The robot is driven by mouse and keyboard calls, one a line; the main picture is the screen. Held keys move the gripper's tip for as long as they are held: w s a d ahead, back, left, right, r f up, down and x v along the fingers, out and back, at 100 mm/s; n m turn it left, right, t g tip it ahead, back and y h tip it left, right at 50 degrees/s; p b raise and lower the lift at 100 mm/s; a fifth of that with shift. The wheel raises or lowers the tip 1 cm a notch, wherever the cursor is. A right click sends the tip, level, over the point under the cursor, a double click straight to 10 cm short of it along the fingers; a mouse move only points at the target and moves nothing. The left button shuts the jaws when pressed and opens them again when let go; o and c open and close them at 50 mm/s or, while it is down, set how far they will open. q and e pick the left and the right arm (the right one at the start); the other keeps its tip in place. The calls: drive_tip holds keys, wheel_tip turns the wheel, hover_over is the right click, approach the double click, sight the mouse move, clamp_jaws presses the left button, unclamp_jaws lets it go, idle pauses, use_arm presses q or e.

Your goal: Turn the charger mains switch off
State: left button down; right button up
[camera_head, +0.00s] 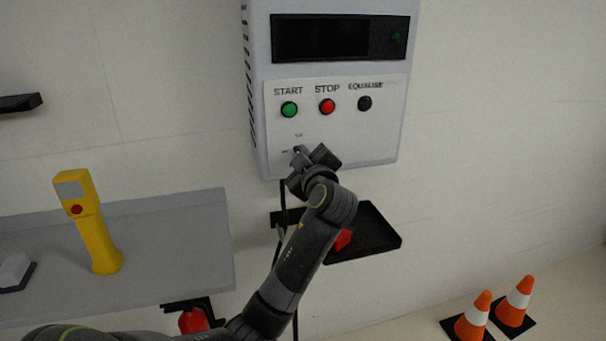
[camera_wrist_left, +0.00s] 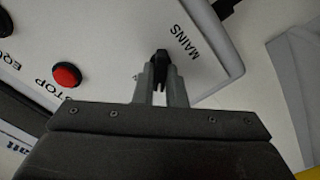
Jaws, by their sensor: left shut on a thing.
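The grey-white charger (camera_head: 380,145) hangs on the wall in the head view. Its panel has a green START button (camera_head: 289,109), a red STOP button (camera_head: 327,106) and a dark EQUALISE button (camera_head: 364,103). My left gripper (camera_head: 300,155) is at the lower left of the panel, over the mains switch. In the left wrist view, the gripper fingers (camera_wrist_left: 161,85) are shut on the black mains switch (camera_wrist_left: 160,57), beside the MAINS label (camera_wrist_left: 184,42). The fingers hide part of the switch, so I cannot tell its position. My right gripper is not in view.
A black tray (camera_head: 385,238) with a red thing (camera_head: 343,239) is below the charger. A yellow handheld device (camera_head: 92,225) stands on a grey shelf (camera_head: 180,245) at left. Orange cones (camera_head: 474,316) are at lower right. The wall right of the charger is clear.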

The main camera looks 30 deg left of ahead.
use_arm(q)
drive_tip(key=n+b, duration=0.8)
drive_tip(key=shift+f+n+b, duration=0.15)
drive_tip(key=shift+n+b, duration=0.25)
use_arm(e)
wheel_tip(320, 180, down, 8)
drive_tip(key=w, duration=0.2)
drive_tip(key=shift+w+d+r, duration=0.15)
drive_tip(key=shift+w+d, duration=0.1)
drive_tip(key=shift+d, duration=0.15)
use_arm(q)
drive_tip(key=shift+n, duration=0.3)
drive_tip(key=c, duration=1.5)
unclamp_jaws()
drive_tip(key=shift+a, duration=0.1)
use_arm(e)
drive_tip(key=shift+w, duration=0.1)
